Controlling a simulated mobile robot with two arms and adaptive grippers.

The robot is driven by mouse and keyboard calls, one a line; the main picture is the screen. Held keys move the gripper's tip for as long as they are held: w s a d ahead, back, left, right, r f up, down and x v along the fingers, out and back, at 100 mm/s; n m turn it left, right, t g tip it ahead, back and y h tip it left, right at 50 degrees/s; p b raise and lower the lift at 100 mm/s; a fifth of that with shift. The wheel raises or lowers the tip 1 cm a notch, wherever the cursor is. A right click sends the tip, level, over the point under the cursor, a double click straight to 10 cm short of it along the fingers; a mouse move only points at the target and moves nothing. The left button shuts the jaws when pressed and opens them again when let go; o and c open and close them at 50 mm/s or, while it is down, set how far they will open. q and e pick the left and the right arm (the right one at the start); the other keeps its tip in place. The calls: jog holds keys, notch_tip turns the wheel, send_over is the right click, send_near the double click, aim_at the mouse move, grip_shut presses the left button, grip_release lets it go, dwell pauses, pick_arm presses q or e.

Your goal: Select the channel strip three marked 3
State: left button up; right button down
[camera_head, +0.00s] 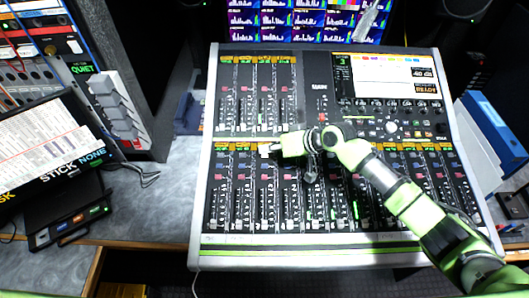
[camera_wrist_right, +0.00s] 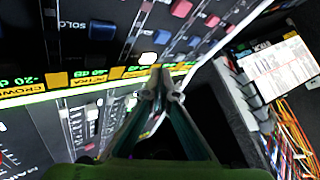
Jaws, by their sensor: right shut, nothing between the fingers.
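The mixing console (camera_head: 217,190) fills the middle of the head view, with an upper and a lower bank of channel strips. My right gripper (camera_head: 272,150) is shut and empty over the top of the lower bank, near the third strip from the left. It hides part of that strip's top. In the right wrist view its closed fingertips (camera_wrist_right: 163,78) are beside a white lit button (camera_wrist_right: 148,58) on the label row; contact cannot be told. The number 3 on the strip is not readable. My left gripper is not in view.
A touchscreen (camera_head: 385,72) and knobs are at the console's upper right. Monitors (camera_head: 300,18) stand behind. Blue binders (camera_head: 490,125) are at right. Faders and buttons surround the gripper closely.

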aim_at(268, 161)
jog(key=r+p, duration=0.5)
jog(key=shift+s, duration=0.35)
dwell(0.4)
jog(key=shift+d+f, duration=0.1)
dwell(0.4)
